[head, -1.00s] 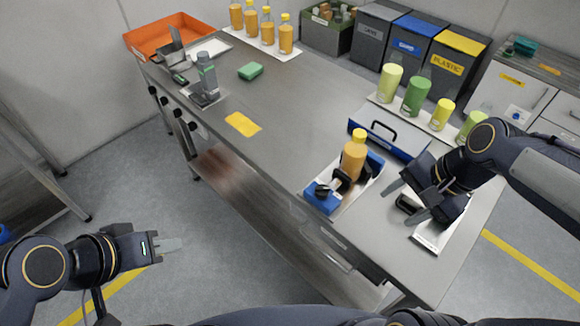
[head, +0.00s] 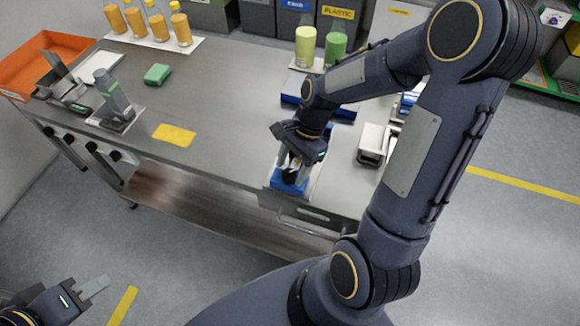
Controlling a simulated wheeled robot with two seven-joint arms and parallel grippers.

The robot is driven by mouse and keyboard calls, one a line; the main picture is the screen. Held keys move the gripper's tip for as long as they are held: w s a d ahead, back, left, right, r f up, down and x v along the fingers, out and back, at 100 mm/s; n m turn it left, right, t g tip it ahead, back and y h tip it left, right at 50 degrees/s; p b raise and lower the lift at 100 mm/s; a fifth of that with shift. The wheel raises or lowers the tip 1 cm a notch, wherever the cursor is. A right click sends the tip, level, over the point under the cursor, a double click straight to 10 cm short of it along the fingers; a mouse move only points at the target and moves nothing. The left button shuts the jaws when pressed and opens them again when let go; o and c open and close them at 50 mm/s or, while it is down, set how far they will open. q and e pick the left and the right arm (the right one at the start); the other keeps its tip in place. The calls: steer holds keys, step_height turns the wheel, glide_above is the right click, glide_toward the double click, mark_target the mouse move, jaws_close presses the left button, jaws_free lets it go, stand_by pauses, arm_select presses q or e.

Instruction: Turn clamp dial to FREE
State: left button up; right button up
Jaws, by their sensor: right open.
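The blue clamp fixture (head: 276,181) sits at the front edge of the steel table. A black dial-like part (head: 290,176) shows on it; its markings are too small to read. My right gripper (head: 288,163) is open, pointing down over the fixture with its fingers around or just above the black part; I cannot tell if they touch it. My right gripper and arm hide most of the fixture, and the orange bottle does not show there. My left gripper (head: 94,287) is over the floor at the lower left, away from the table; its finger gap is not clear.
A white and black device (head: 374,144) stands right of the fixture. A grey stand (head: 113,100), a green block (head: 157,74) and a yellow card (head: 174,135) are on the left of the table. The table's middle is clear.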

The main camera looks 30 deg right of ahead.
steer(key=shift+a+f, duration=0.15)
steer(key=shift+f, duration=0.2)
steer(key=c, duration=1)
steer(key=shift+o, duration=0.2)
